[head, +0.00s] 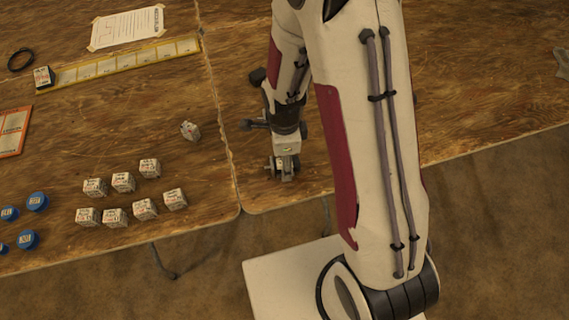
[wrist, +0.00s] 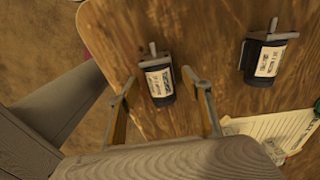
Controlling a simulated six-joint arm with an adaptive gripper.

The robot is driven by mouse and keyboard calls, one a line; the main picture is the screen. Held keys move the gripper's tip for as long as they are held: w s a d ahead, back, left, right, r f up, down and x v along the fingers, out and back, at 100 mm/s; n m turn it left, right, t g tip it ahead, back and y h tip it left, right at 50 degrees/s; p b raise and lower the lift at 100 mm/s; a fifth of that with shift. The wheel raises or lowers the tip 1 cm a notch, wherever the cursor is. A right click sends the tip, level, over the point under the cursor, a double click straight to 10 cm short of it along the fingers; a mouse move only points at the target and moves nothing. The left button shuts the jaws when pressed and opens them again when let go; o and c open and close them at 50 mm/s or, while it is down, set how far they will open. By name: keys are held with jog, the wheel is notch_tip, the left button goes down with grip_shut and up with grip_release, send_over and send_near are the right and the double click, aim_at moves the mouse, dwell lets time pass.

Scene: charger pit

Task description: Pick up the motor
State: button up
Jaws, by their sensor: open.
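The motor (wrist: 158,82) is a dark cylinder with a white label and a grey metal end with a thin shaft. In the wrist view it lies on the wooden table between the fingertips of my gripper (wrist: 166,82). The jaws are open, one finger on each side of it, and contact is not visible. A second, similar motor (wrist: 268,60) lies farther right, outside the jaws. In the head view my gripper (head: 284,170) points down near the table's front edge, and the arm hides much of what lies around it.
Several small printed boxes (head: 145,208) and blue round caps (head: 28,239) are on the left table. A yellow strip (head: 120,65) and a paper sheet (head: 127,27) lie farther back. Another paper (wrist: 280,128) shows at the wrist view's lower right. Bare tabletop lies right of my arm.

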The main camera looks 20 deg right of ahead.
jog(key=shift+f, duration=0.75)
grip_shut()
